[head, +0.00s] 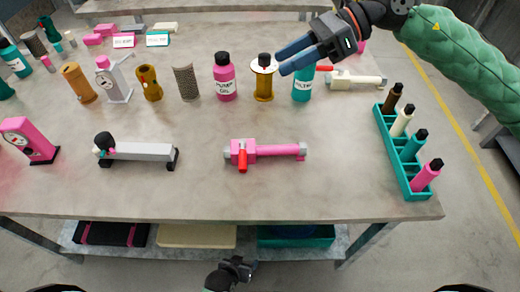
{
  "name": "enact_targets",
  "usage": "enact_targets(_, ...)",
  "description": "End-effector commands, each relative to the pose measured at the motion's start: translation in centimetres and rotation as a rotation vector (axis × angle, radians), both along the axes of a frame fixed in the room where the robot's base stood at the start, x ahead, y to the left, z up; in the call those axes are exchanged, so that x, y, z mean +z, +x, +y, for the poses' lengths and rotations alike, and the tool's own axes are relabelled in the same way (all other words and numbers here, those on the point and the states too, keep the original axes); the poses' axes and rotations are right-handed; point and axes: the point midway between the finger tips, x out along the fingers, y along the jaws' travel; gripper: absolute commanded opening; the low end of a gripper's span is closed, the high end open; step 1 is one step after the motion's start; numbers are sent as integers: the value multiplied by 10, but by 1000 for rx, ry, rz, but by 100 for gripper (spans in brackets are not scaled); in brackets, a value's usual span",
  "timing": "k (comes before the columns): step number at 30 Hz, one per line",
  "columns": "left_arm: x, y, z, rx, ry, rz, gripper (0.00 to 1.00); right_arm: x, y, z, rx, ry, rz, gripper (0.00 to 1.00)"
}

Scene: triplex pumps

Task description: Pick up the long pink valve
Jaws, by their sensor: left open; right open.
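The long pink valve (280,150) lies on its side near the front middle of the table, with a red handle (242,158) at its left end and grey end fittings. Nothing touches it. My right gripper (284,62) comes in from the upper right, open, with blue fingers pointing left. It is above the back part of the table, near the gold spool-shaped part (263,82), well behind the pink valve. My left gripper (232,272) is low in the picture, in front of the table's front edge. Its fingertips are small and hard to make out.
A teal rack (408,183) with several capped bottles stands at the right edge. A pink pump oil bottle (224,80), a teal filter bottle (302,84) and a cream valve (357,81) stand or lie behind. A grey bar (140,151) lies left. Table around the pink valve is clear.

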Motion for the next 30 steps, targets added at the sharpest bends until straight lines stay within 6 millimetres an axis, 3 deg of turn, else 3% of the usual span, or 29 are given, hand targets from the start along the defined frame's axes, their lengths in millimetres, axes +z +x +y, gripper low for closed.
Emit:
enact_targets(3,0,0,0,0,0,0,59,-46,-14,2,46,-221,-74,48)
enact_targets(9,0,0,0,0,0,0,59,-98,-23,-11,69,-507,-175,48)
enact_targets(17,0,0,0,0,0,0,59,-123,-23,-21,65,-644,-228,48)
enact_targets(30,0,0,0,0,0,0,59,-178,-25,1,66,-645,-228,48)
